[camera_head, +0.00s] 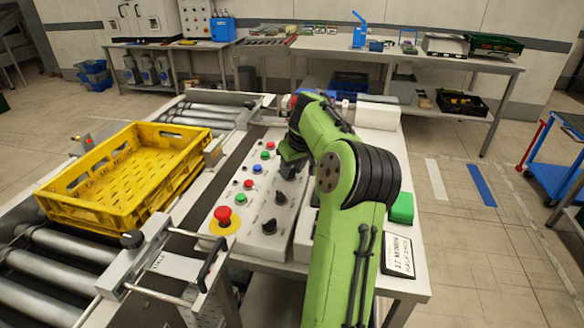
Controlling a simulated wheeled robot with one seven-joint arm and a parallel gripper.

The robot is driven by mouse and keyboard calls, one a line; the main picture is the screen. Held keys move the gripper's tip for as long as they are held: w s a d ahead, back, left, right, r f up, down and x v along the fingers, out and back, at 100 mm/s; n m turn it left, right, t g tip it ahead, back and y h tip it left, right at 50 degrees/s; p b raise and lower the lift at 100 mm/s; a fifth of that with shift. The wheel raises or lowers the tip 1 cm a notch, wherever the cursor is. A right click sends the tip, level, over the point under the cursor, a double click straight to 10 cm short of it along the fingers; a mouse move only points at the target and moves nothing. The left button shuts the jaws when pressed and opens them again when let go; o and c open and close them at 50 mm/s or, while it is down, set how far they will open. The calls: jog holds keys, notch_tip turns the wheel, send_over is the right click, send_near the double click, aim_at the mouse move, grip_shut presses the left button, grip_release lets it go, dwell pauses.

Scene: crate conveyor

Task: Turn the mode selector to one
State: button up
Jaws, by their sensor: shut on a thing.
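The grey control panel (264,240) lies on the worktable beside the conveyor. Two black selector knobs show in its right column, one nearer (269,226) and one farther (281,198). My gripper (290,170) is at the far right part of the panel, pointing down, in line with these knobs. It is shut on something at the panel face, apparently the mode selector. The jaws and my green arm hide that knob, so its pointer and labels cannot be read.
A red emergency stop (223,214) on a yellow base and several coloured buttons sit left of the knobs. A yellow crate (128,172) stands on the conveyor rollers (60,262). A green object (402,207) and a lettered sign (398,256) lie right of my arm.

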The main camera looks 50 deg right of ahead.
jog(key=shift+m, duration=0.3)
jog(key=m, duration=0.1)
jog(key=m+h, duration=0.1)
jog(key=m, duration=0.1)
jog(key=shift+w+a+m+g+h, duration=0.2)
jog(key=shift+m+g+h, duration=0.1)
jog(key=m+p, duration=0.1)
jog(key=m, duration=0.1)
jog(key=m+g+h+p, duration=0.1)
jog(key=m, duration=0.1)
jog(key=shift+w+a+r+m+g, duration=0.15)
jog(key=shift+m+g, duration=0.15)
jog(key=m+p, duration=0.1)
jog(key=m+g+p, duration=0.1)
jog(key=m+p, duration=0.1)
jog(key=m+g+p, duration=0.1)
jog(key=m, duration=0.1)
jog(key=shift+w, duration=0.25)
jog(key=shift+w+m+g+p, duration=0.15)
jog(key=shift+m+g+p, duration=0.55)
jog(key=shift+m+p, duration=1.15)
jog(key=shift+m, duration=0.25)
jog(key=o, duration=1)
jog(key=shift+o, duration=0.2)
